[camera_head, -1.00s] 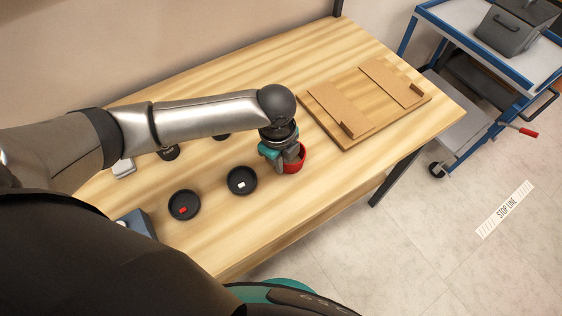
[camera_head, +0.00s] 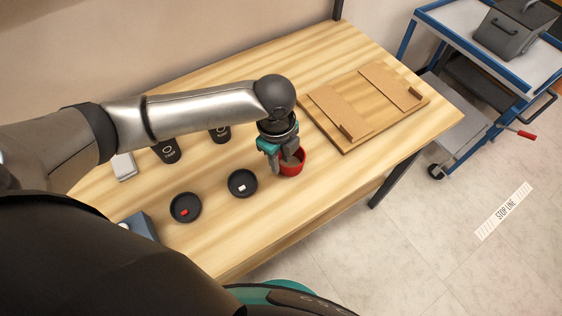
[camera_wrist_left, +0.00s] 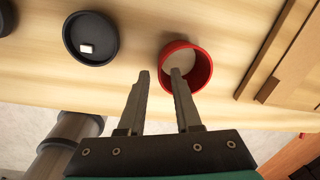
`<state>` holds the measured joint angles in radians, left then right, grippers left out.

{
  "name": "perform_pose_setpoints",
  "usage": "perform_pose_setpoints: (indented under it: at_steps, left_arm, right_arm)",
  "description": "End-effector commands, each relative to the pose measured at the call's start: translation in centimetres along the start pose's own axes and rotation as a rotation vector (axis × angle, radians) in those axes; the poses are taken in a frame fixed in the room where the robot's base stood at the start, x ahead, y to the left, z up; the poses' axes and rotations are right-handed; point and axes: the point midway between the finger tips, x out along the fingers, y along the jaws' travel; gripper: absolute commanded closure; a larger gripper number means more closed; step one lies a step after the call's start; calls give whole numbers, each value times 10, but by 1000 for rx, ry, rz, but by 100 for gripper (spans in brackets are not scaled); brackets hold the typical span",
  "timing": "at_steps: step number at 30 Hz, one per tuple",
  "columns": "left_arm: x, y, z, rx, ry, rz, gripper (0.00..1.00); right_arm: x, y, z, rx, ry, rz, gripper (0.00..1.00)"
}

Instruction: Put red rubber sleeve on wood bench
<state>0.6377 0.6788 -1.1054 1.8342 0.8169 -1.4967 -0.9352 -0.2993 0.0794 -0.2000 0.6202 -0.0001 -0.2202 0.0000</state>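The red rubber sleeve (camera_head: 299,163) stands as a round, open-topped ring on the wood bench (camera_head: 225,235), near its front edge. It also shows in the left wrist view (camera_wrist_left: 203,68), with a tan surface visible inside it. My left gripper (camera_head: 284,160) is just above the sleeve, partly covering it in the head view. In the left wrist view its fingers (camera_wrist_left: 160,74) are apart with nothing gripped between them. The right fingertip overlaps the sleeve's opening and the left fingertip is outside its rim. Contact cannot be told. My right gripper is not in view.
Two black dishes, one with a white piece (camera_head: 242,183) and one with a red piece (camera_head: 185,207), sit left of the sleeve. Dark cups (camera_head: 168,151) stand behind. A wooden board (camera_head: 345,147) lies to the right. A blue-framed cart (camera_head: 480,60) stands beyond the bench.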

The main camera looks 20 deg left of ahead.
Motion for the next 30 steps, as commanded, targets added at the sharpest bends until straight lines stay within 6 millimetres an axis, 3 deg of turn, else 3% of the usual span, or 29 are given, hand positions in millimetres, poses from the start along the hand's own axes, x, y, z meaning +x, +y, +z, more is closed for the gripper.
perform_pose_setpoints:
  at_steps: [1,6,12,26,30]
  left_arm:
    - [-16,-1,0,0,-1,-4,67]
    - [-52,-1,0,0,0,-3,67]
    - [-80,-1,0,-1,-1,-1,67]
    - [-86,0,0,-2,2,0,67]
    - [-82,2,-15,-28,29,-16,67]
  right_arm:
    - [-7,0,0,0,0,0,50]
    - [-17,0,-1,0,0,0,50]
    - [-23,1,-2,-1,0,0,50]
    - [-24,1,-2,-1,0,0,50]
    - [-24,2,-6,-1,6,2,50]
